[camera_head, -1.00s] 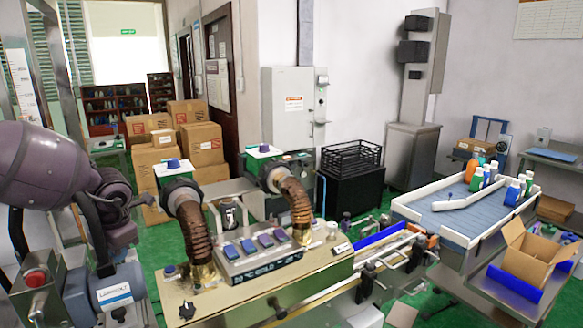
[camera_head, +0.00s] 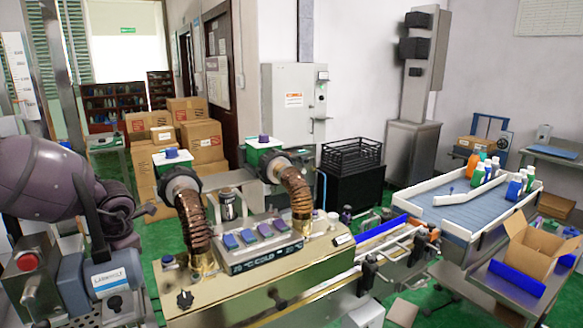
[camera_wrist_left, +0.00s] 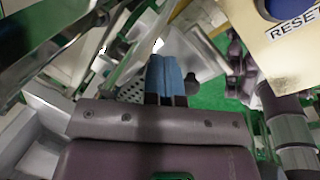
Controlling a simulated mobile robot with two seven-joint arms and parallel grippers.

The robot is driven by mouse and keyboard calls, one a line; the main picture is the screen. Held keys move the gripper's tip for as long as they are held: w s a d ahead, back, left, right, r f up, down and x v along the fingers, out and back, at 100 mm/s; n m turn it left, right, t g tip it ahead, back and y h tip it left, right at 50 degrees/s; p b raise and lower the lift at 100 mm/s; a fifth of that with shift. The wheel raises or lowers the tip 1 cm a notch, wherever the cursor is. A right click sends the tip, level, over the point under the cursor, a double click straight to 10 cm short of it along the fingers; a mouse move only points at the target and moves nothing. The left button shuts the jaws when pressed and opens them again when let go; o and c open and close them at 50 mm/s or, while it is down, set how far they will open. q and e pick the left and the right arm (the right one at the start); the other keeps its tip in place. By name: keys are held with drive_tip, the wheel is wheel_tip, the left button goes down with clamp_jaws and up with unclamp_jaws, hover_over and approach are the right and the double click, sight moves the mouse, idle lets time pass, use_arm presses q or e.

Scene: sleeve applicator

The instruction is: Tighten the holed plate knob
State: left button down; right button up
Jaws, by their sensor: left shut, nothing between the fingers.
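In the left wrist view a pale plate with rows of holes (camera_wrist_left: 131,92) lies partly behind my left gripper (camera_wrist_left: 163,62). A dark rounded knob (camera_wrist_left: 192,85) shows just right of the blue fingers, with a small gap in the picture. I cannot tell whether this knob belongs to the holed plate. The left fingers are together and empty. In the head view the purple left arm comes in from the left, and its gripper cannot be made out there. The holed plate cannot be made out in the head view. My right gripper is not in view.
A beige machine top (camera_head: 235,290) carries two brown ribbed hoses and a black star knob (camera_head: 185,300). A blue motor housing (camera_head: 107,282) and a red button (camera_head: 28,262) stand close below the left arm. A RESET label (camera_wrist_left: 290,38) is at the wrist view's upper right.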

use_arm(q)
drive_tip(key=shift+w+a, duration=0.1)
drive_tip(key=shift+a, duration=0.2)
idle(0.4)
drive_tip(key=shift+a+p, duration=0.1)
drive_tip(key=shift+p, duration=0.45)
drive_tip(key=shift+s+a, duration=0.1)
drive_tip(key=shift+s, duration=0.2)
drive_tip(key=shift+s+d, duration=0.2)
drive_tip(key=shift+d, duration=0.1)
drive_tip(key=shift+r+p, duration=0.1)
drive_tip(key=shift+p, duration=0.2)
drive_tip(key=shift+p+v, duration=0.55)
drive_tip(key=shift+v, duration=0.25)
drive_tip(key=shift+w+r+p, duration=0.1)
drive_tip(key=shift+r+p, duration=0.45)
drive_tip(key=shift+r, duration=1.55)
